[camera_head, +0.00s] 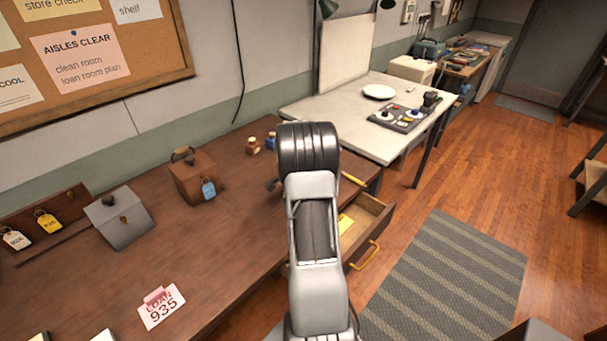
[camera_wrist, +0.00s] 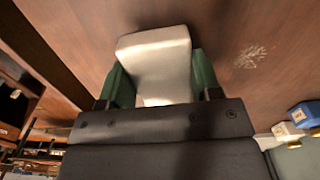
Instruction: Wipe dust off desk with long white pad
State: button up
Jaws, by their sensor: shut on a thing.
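My gripper (camera_wrist: 160,78) is shut on a long white pad (camera_wrist: 155,52) in the wrist view. The pad sits between the two green fingers and sticks out past them over the brown desk (camera_wrist: 90,35). I cannot tell whether the pad touches the desk. A pale, scribble-like patch of dust (camera_wrist: 250,57) lies on the desk to the right of the pad, apart from it. In the head view the desk (camera_head: 110,265) runs along the wall. My arm there hides the gripper, the pad and the dust.
Small bottles (camera_head: 253,145) stand near the desk's far end; a blue-topped one shows in the wrist view (camera_wrist: 305,114). A drawer (camera_head: 378,220) stands open.

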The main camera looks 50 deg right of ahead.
jog(key=shift+a+r+p, duration=0.1)
jog(key=shift+r+p, duration=1.55)
jog(key=shift+r, duration=1.1)
